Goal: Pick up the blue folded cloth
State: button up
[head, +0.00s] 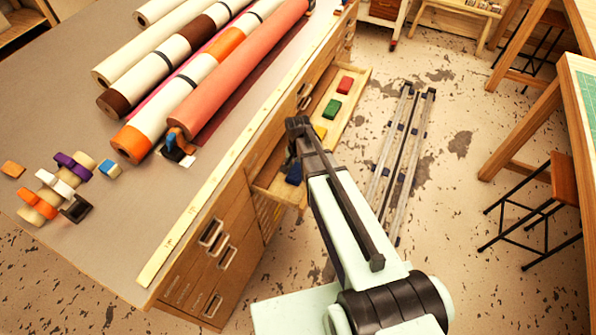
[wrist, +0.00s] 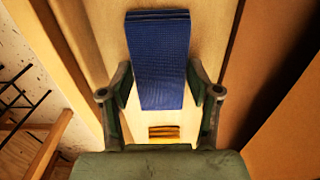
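The blue folded cloth (head: 294,174) lies at the near end of the open drawer (head: 268,186), partly hidden by my arm in the head view. In the wrist view the blue folded cloth (wrist: 159,50) stands out as a layered dark blue stack in the upper middle. My gripper (wrist: 160,80) is open, with one finger on each side of the cloth's lower part.
Yellow (head: 320,131), green (head: 332,109) and red (head: 345,85) folded cloths lie farther along the drawer. The worktop (head: 150,205) with large rolls is at left. A folded ladder-like metal frame (head: 398,150) is on the floor at right. The drawer walls are close to my gripper.

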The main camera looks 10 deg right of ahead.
jog(key=c, duration=0.3)
jog(key=shift+r, duration=0.1)
jog(key=shift+c, duration=0.2)
